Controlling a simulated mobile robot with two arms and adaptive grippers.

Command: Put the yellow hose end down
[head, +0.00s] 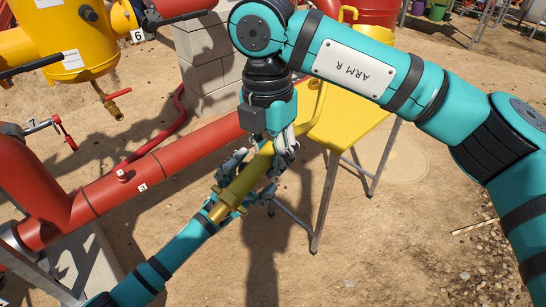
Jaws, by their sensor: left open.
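The yellow hose end (243,182) is a yellow tube with a brassy collar at its lower end. It is held tilted in the air in front of the yellow table (345,125). My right gripper (266,152) comes from above, with its fingers closed around the upper part of the tube. My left gripper (243,180) comes from the lower left. Its fingers are open on both sides of the lower part; whether they touch it is unclear. A yellow hose (319,100) curves behind my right gripper at the table; its link to the end is hidden.
A red pipe (150,180) runs at the left, near my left gripper. A yellow tank with valves (75,40) and a grey block pillar (205,62) stand behind it. Sandy ground (400,240) is open at the right and below the table.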

